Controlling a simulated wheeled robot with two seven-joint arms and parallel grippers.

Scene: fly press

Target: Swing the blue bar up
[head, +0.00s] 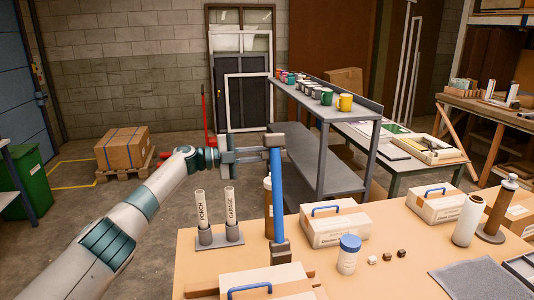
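The blue bar (277,195) stands nearly upright at the near side of the wooden table. Its lower end meets a dark grey block (281,251). My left gripper (268,151) reaches in from the left to the bar's upper end, where dark grey parts meet the blue. The fingers overlap the bar's top in this view, and I cannot tell whether they are closed around it or only beside it. My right gripper is not in view.
Two labelled tubes in a grey holder (219,237) stand left of the bar, and a brown bottle (268,207) stands just behind it. To the right are a white box with a blue handle (335,223), a blue-capped jar (348,254) and small cubes. A shelf with mugs (325,100) stands behind.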

